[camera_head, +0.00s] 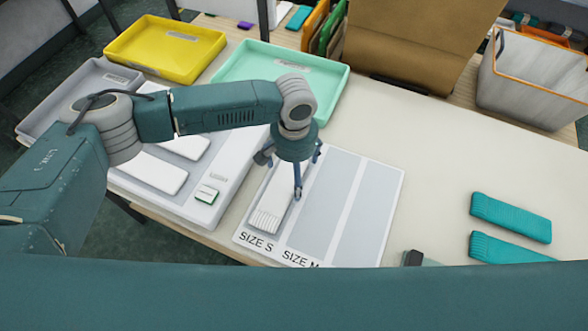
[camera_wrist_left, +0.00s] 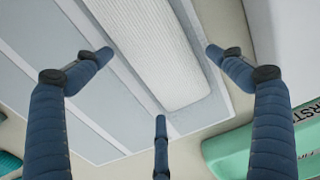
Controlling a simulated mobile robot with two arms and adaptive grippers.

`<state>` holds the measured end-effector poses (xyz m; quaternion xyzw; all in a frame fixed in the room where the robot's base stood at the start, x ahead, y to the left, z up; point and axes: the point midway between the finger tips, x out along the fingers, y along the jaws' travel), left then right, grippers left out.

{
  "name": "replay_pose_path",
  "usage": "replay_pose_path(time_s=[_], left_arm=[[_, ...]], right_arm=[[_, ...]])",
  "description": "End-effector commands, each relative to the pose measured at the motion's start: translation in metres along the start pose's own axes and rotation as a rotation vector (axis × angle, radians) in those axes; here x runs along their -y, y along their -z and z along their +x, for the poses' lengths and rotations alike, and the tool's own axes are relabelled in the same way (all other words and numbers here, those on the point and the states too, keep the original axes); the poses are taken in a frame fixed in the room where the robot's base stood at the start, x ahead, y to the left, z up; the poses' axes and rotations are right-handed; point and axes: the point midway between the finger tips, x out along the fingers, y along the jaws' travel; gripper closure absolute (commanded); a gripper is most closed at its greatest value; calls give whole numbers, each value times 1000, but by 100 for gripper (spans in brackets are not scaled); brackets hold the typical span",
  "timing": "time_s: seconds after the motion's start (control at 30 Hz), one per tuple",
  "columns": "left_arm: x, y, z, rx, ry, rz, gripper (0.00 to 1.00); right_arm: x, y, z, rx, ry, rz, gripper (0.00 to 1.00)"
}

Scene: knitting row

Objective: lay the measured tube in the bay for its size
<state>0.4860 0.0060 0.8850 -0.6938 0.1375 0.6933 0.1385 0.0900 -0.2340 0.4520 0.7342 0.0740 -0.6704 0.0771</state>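A pale ribbed tube (camera_head: 268,212) lies lengthwise in the SIZE S bay of the sizing board (camera_head: 306,252). The SIZE M bay (camera_head: 324,195) beside it is bare, and so is a further grey bay (camera_head: 372,210) on the right. My left gripper (camera_head: 291,172) is above the far part of the tube with its fingers spread. In the left wrist view the tube (camera_wrist_left: 165,55) shows between and beyond the open fingers (camera_wrist_left: 158,72), with no finger seen closed on it. My right gripper is not in view.
Two teal tubes (camera_head: 510,217) lie on the table at right. A white tray (camera_head: 232,172) with white pieces is left of the board. Behind stand a mint tray (camera_head: 335,90), a yellow tray (camera_head: 165,48) and a grey bin (camera_head: 530,95). The table right of the board is largely clear.

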Motion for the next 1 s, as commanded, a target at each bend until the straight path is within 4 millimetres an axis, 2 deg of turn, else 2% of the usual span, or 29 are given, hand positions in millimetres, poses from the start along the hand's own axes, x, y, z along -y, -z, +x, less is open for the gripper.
replay_pose_path(time_s=[0.23, 0.37, 0.8, 1.0], left_arm=[[0, 0, -1, 0, 0, 0, 6], [0, 0, -9, 0, -1, -1, 6], [0, 1, -96, -3, -1, 0, 6], [0, 0, -118, -1, 0, 0, 6]], right_arm=[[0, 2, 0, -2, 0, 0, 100], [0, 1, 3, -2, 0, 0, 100], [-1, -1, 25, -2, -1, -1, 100], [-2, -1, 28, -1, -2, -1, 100]])
